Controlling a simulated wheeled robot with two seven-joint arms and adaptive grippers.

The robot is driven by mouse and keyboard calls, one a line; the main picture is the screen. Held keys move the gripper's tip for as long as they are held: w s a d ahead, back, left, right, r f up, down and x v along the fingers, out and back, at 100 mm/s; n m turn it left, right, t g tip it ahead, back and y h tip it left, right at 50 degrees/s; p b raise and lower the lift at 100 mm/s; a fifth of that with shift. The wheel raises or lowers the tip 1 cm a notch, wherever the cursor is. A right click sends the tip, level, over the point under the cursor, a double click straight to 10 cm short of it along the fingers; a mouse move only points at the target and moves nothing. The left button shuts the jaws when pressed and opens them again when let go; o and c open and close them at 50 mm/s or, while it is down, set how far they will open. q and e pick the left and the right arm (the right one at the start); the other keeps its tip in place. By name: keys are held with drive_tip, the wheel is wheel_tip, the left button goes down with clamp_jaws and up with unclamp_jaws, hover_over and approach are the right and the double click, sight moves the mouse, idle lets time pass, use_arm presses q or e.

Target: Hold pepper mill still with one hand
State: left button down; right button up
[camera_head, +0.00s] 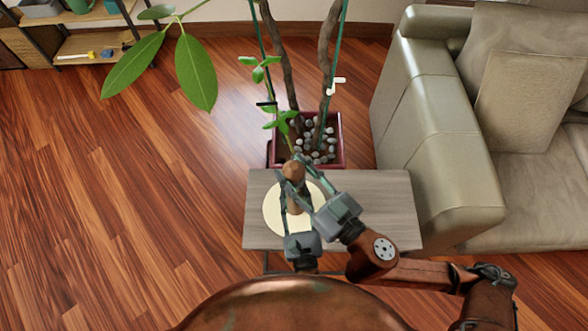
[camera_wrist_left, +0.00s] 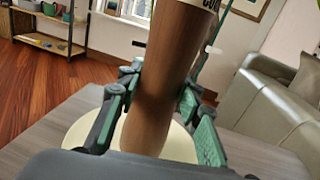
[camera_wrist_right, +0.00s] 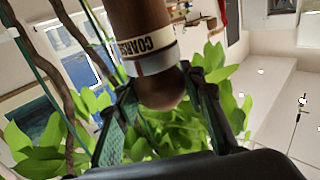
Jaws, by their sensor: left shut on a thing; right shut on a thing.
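The pepper mill (camera_head: 293,171) is brown wood with a rounded top and stands upright on a round cream mat or plate (camera_head: 272,216) on the small table. My left gripper (camera_head: 291,206) is shut on its lower body. The left wrist view shows the mill's body (camera_wrist_left: 160,85) between the fingers (camera_wrist_left: 155,95). My right gripper (camera_head: 294,180) is shut on the mill near its top. The right wrist view shows the rounded knob (camera_wrist_right: 163,88) between the fingers (camera_wrist_right: 163,85), beside a light band (camera_wrist_right: 150,46) marked "COARSE". Fingers hide part of the mill.
The grey wooden table (camera_head: 380,205) has bare room to the right of the mat. A potted plant (camera_head: 335,158) with stones stands just behind it, its leaves reaching above. A grey-green sofa (camera_head: 430,130) is at right. A shelf (camera_head: 90,43) stands far left.

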drive_tip(key=shift+f+m+t+h, duration=0.1)
drive_tip(key=shift+m+t+h, duration=0.65)
drive_tip(key=shift+h, duration=0.25)
drive_tip(key=shift+d, duration=0.1)
drive_tip(key=o, duration=1.2)
drive_tip(key=shift+c, duration=0.2)
drive_tip(key=shift+w+n+g+y, duration=0.1)
drive_tip(key=shift+n+g+y, duration=0.15)
drive_tip(key=shift+y, duration=0.15)
